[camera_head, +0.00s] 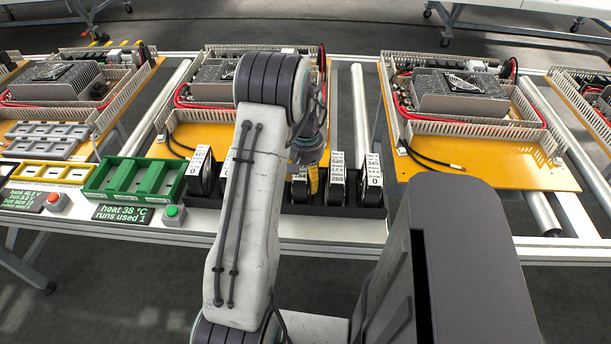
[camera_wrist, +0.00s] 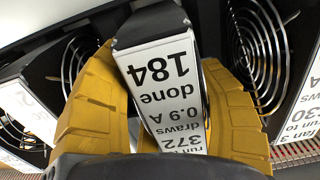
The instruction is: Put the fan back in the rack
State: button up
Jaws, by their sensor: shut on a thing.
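My gripper (camera_wrist: 158,115) is shut on a fan (camera_wrist: 165,95) in the wrist view, with its yellow fingers on both sides. The fan's white label reads "184 done, 0.9 A draws, 372 run to". In the head view my gripper's yellow fingers (camera_head: 313,180) are low over the black fan rack (camera_head: 332,209), partly behind my arm. The held fan is between neighbouring fans, one left (camera_wrist: 75,60) and one right (camera_wrist: 258,45), with round grilles showing. Whether it is fully seated in its slot cannot be told.
Other labelled fans stand in the rack, including one at its left end (camera_head: 201,172) and one at its right end (camera_head: 373,178). A green tray (camera_head: 133,178) and a screen (camera_head: 125,213) reading "heat 38 °C, runs used 1" are to the left.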

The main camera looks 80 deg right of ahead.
jog(key=shift+f, duration=0.1)
jog(key=o, duration=1.3)
jog(key=shift+c, duration=0.2)
notch_tip(320, 180, up, 12)
jog(key=shift+b, duration=1.05)
